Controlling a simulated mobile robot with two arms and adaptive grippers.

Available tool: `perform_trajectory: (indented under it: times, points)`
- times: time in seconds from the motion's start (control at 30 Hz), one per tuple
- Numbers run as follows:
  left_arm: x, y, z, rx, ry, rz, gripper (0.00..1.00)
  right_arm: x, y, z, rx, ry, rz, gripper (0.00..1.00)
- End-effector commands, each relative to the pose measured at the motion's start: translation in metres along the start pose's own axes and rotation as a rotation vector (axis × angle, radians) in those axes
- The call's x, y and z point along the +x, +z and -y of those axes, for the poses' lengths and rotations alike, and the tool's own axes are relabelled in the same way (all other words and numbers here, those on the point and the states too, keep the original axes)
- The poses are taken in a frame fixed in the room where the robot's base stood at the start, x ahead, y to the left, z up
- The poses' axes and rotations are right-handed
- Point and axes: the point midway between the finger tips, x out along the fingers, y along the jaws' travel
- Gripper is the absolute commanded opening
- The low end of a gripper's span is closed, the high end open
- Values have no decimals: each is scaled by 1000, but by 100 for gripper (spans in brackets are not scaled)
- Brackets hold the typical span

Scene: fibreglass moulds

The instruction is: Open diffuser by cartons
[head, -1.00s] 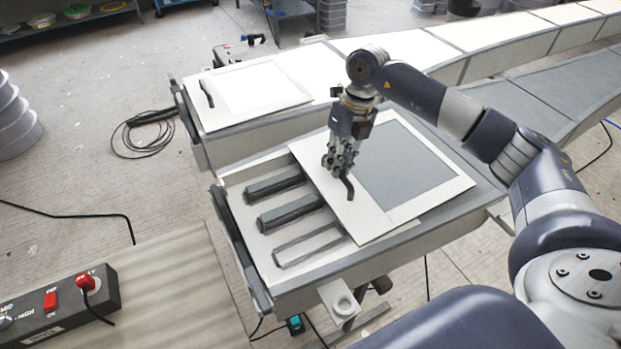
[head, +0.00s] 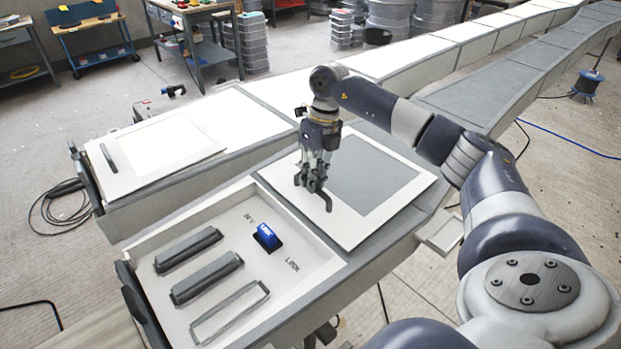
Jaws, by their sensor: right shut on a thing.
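My right gripper (head: 313,186) is shut on the dark handle (head: 325,199) of the near diffuser panel (head: 352,236), a white frame with a grey centre. The panel lies slid back along the near light box and overlaps its top. The uncovered bay (head: 297,271) shows two dark grey bars, a thin rectangular outline, a blue switch (head: 266,237) and printed lettering. A second diffuser panel (head: 185,166) with its own dark handle (head: 108,158) lies on the far light box. My left gripper is not in view.
The two long light boxes run to the upper right. Stacked grey tubs (head: 388,20) and clear boxes (head: 347,30) stand at the back. Workbenches (head: 190,10) stand at the upper left. A coiled black cable (head: 62,208) lies on the floor at left.

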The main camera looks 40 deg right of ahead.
Motion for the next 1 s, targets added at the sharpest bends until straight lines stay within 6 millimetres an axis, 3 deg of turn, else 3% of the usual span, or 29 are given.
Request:
perform_trajectory:
  times: [0.17, 0.2, 0.27, 0.67, 0.77, 1.0]
  points:
    - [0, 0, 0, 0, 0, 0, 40, -1, 0, -1, 0, 1, 1, 0]
    - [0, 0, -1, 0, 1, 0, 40, -1, 0, -1, 0, 1, 1, 20]
    - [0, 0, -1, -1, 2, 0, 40, -1, 0, -1, 0, 1, 1, 33]
    - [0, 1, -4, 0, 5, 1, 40, -5, 0, -1, 0, 1, 2, 33]
    - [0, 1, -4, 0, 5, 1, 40, -17, 1, -1, 0, 1, 4, 33]
    - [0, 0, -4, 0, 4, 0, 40, -68, 1, -1, 0, 1, 7, 33]
